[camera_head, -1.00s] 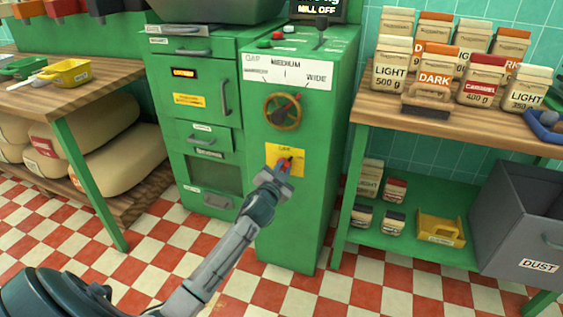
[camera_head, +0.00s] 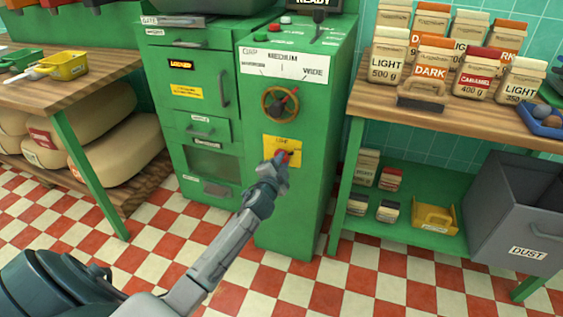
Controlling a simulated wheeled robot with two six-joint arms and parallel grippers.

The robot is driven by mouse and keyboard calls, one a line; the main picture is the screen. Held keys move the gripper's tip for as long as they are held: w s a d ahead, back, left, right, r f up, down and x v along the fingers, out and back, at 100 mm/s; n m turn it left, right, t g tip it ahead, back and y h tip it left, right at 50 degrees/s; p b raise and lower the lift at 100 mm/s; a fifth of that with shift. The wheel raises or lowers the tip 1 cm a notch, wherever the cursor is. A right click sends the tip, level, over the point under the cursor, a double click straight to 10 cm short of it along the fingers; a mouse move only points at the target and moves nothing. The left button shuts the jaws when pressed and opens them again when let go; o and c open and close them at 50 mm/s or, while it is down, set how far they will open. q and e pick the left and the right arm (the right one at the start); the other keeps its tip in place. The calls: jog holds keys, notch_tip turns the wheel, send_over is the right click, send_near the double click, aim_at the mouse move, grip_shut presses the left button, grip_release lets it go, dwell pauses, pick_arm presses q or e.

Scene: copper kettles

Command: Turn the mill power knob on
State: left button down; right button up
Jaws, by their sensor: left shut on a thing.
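The green mill cabinet (camera_head: 292,205) stands in the middle. A yellow plate (camera_head: 273,144) is on its front, with a red knob (camera_head: 284,156) on it. My left gripper (camera_head: 282,160) is at this knob, shut on it, and hides part of it. Above are a brass handwheel (camera_head: 281,104) with a red pointer and a white scale label (camera_head: 285,66). A dark sign (camera_head: 316,4) at the top reads "READY". My right gripper is not in view.
A wooden table (camera_head: 85,80) with a yellow scoop (camera_head: 65,66) is at the left. A shelf (camera_head: 405,105) with several labelled bags is at the right, beside a grey dust bin (camera_head: 515,215). Checkered floor lies open in front.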

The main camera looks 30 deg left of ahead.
pick_arm(q)
jog(key=c, duration=1.3)
grip_release()
jog(key=v, duration=1.1)
jog(key=shift+d, duration=0.1)
jog(key=shift+w, duration=0.1)
